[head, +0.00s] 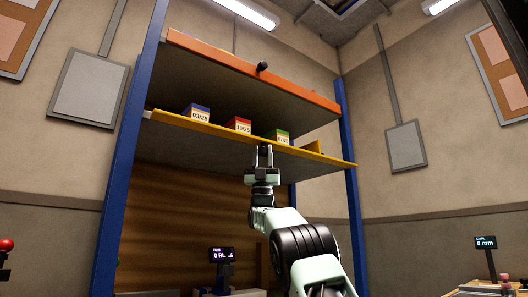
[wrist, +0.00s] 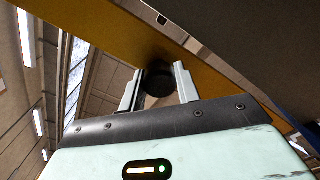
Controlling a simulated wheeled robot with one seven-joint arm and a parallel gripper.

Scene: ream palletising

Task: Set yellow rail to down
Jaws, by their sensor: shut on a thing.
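The yellow rail (head: 190,122) runs along the front edge of the lower shelf in the head view, sloping down to the right in the picture. It crosses the wrist view as a broad yellow band (wrist: 112,32). A round black knob (wrist: 158,84) on it sits between the two pale fingers of my gripper (wrist: 157,77). In the head view my gripper (head: 265,150) reaches up to the rail right of its middle and hides the knob. My gripper is shut on the knob.
Boxes with blue (head: 198,112), red (head: 239,125) and green (head: 279,136) tops stand on the shelf behind the rail. An orange rail (head: 215,57) with a black knob (head: 262,66) fronts the shelf above. Blue posts (head: 128,150) flank the rack. Small displays (head: 223,254) stand lower down.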

